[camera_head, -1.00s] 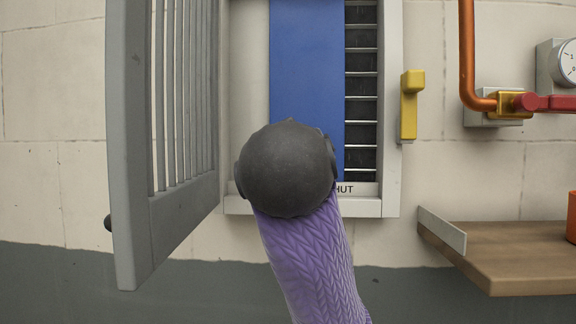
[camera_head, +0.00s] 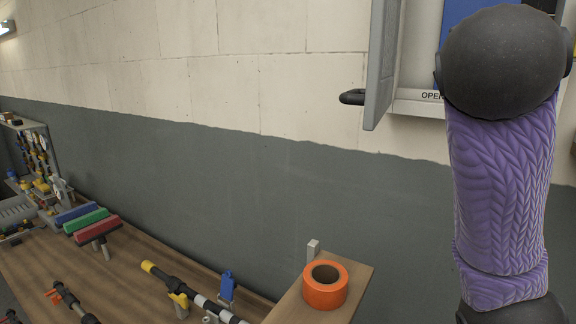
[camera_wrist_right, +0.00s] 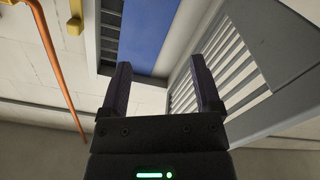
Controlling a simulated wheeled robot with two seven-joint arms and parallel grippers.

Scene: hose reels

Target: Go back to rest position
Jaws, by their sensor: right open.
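My right gripper (camera_wrist_right: 158,65) is open in the right wrist view, with nothing between its two dark fingers. Beyond the fingers are a blue panel (camera_wrist_right: 155,28) and the grey slatted door (camera_wrist_right: 215,45) of a wall cabinet. In the head view my purple-sleeved arm with its dark round joint rises at the right and covers much of the cabinet; no gripper shows there. The open cabinet door (camera_head: 383,65) stands edge-on beside the arm, with a black handle (camera_head: 352,97). Part of the word "OPEN" is readable on the frame's lower edge. My left gripper is in neither view.
An orange roll (camera_head: 325,293) sits on a wooden shelf (camera_head: 350,275) at lower centre. An orange pipe (camera_wrist_right: 52,60) runs along the wall. The wall left of the door is bare.

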